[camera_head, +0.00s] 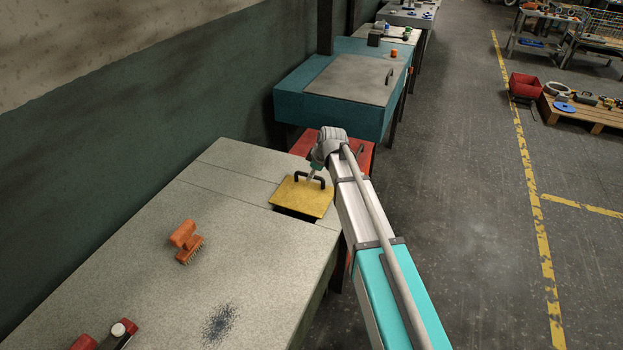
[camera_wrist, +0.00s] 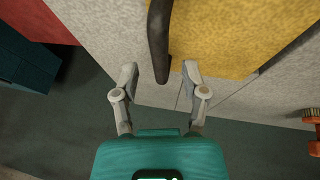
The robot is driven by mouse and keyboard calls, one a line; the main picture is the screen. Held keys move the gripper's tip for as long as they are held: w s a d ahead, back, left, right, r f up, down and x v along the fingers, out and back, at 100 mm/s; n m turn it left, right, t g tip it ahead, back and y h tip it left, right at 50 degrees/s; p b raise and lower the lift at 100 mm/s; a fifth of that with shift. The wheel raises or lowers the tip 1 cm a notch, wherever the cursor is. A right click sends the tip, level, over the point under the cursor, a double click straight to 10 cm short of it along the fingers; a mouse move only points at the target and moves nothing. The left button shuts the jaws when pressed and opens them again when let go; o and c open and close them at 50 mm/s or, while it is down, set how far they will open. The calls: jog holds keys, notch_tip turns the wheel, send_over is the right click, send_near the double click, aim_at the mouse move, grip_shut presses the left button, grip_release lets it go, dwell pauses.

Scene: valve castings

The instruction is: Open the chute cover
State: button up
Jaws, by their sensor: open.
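The chute cover (camera_head: 301,200) is a yellow plate at the right end of the grey worktop, with a black bar handle (camera_head: 310,178) on top. A dark gap shows along its near edge. In the wrist view the cover (camera_wrist: 230,38) fills the upper right, and the handle (camera_wrist: 159,38) runs down from the top edge. My gripper (camera_wrist: 160,72) is open, and the handle's lower end appears between its two fingertips. It is not shut on the handle; contact cannot be told. In the head view my gripper (camera_head: 315,171) is small and partly hidden at the handle.
An orange brush (camera_head: 185,241) lies on the grey worktop (camera_head: 130,260), left of the cover. A red and black tool (camera_head: 117,334) lies at the near edge. A red surface (camera_head: 358,157) and a teal bench (camera_head: 320,105) stand beyond.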

jog(key=shift+w+a+f, duration=0.15)
jog(key=shift+f, duration=0.3)
grip_shut()
dwell(0.3)
